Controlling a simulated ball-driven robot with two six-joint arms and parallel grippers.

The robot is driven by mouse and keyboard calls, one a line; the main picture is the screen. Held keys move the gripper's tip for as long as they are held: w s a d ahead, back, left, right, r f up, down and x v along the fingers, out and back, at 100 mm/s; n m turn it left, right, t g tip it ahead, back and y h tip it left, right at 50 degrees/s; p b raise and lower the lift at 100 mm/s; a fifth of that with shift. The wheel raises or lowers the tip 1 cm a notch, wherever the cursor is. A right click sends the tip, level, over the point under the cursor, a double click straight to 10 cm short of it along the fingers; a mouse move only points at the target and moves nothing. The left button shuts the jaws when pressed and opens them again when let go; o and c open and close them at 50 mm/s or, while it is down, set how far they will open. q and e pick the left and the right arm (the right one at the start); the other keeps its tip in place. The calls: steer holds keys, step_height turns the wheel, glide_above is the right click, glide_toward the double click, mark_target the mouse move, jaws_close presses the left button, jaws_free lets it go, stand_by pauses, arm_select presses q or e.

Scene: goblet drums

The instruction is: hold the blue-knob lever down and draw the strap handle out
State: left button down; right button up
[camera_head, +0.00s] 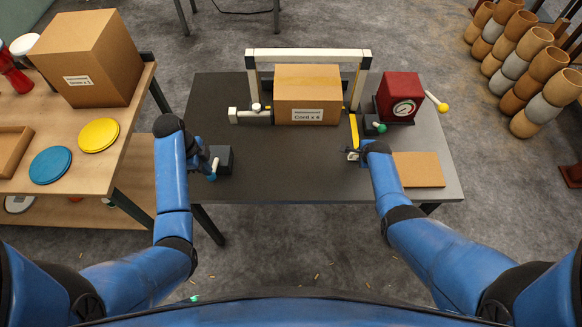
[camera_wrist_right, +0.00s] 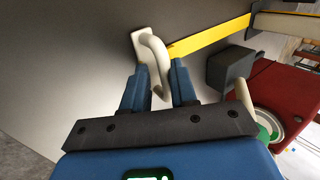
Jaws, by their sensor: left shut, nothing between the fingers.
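The lever with the blue knob (camera_head: 212,177) sticks out from a small dark block (camera_head: 226,158) at the table's left. My left gripper (camera_head: 208,166) is shut and empty, right at this lever. Whether it touches the lever, and how far down the lever is, I cannot tell. The pale strap handle (camera_wrist_right: 152,58) is at the near end of a yellow strap (camera_wrist_right: 210,37), which also shows in the head view (camera_head: 354,128). My right gripper (camera_wrist_right: 160,88) is around the handle, its fingers apart with the handle's curved bar between them. In the head view my right arm partly hides the handle.
A cardboard box (camera_head: 307,90) stands under a pale frame (camera_head: 308,53). Right of the strap are a green-knob lever (camera_head: 380,127) and a red box (camera_head: 399,95) with a yellow-knob lever (camera_head: 437,102). A flat brown board (camera_head: 418,169) lies at the right. The table's middle front is clear.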

mark_target(210, 177)
arm_select(q)
steer(key=shift+f, duration=0.15)
arm_select(e)
steer(key=shift+w+r, duration=0.25)
steer(key=shift+w, duration=0.05)
arm_select(q)
steer(key=shift+f, duration=0.85)
arm_select(e)
steer(key=shift+w+r, duration=0.2)
arm_select(q)
steer(key=shift+a+x, duration=0.15)
steer(key=shift+x, duration=0.65)
steer(key=shift+a+x, duration=0.2)
steer(key=shift+x, duration=0.6)
steer(key=shift+f, duration=0.4)
arm_select(e)
jaws_close()
